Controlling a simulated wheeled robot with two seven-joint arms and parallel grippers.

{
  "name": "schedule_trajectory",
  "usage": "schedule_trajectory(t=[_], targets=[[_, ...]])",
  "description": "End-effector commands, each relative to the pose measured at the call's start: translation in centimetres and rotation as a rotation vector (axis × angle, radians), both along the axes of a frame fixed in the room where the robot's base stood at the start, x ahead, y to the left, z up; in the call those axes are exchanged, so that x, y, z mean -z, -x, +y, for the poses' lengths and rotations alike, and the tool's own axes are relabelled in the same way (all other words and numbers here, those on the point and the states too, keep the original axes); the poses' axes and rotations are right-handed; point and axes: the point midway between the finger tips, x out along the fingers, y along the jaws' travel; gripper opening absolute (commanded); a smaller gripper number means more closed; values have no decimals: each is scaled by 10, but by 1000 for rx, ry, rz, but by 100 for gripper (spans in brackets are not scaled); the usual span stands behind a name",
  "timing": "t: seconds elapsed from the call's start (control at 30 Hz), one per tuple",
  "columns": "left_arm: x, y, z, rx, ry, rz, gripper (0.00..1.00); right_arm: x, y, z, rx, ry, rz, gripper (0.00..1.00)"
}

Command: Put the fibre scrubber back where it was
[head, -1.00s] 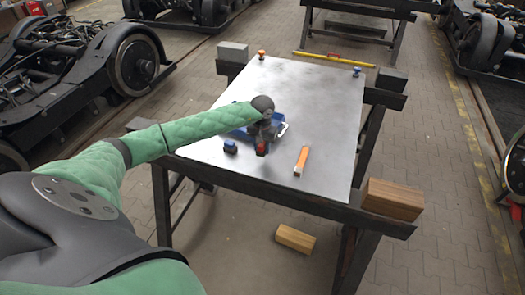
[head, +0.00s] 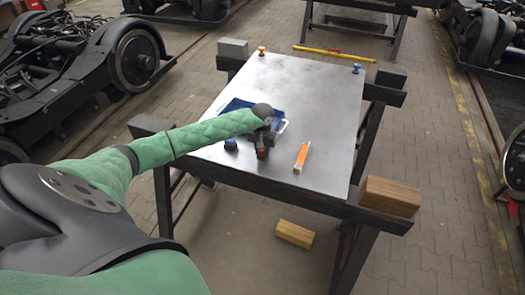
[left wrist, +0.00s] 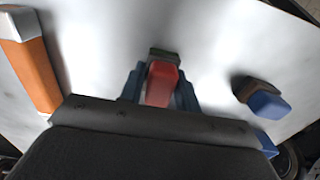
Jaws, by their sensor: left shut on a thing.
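My left gripper (head: 262,143) is shut on a small block with a red top and a green underside (left wrist: 161,84), which looks like the fibre scrubber. In the head view the red part (head: 262,154) shows below the dark jaws, over the metal tabletop (head: 300,95), left of the orange-handled tool. I cannot tell whether its underside touches the table. A blue tray (head: 235,103) lies behind the gripper and is partly hidden by my arm. My right gripper is not in view.
An orange-handled tool (head: 302,157) lies to the right and a blue-topped brush (head: 231,145) stands to the left. Orange (head: 262,50) and blue (head: 356,69) knobs are at the far corners.

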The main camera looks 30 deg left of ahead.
Motion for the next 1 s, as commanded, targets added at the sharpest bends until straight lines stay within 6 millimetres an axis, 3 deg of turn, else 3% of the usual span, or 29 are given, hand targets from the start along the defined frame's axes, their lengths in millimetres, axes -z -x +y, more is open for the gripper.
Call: schedule_trajectory(t=[0.13, 0.17, 0.27, 0.77, 0.9, 0.93, 1.0], targets=[[1, 0, 0, 0, 0, 0, 11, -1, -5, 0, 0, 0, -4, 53], [1, 0, 0, 0, 0, 0, 34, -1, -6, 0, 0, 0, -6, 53], [1, 0, 0, 0, 0, 0, 54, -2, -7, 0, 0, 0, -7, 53], [-4, 0, 0, -1, 0, 0, 54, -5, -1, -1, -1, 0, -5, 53], [-15, -1, 1, 0, -1, -2, 54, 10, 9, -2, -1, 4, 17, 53], [-18, -1, 1, 0, -1, -2, 54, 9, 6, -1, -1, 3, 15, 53], [-28, -1, 1, 1, -1, -3, 54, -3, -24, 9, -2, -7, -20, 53]])
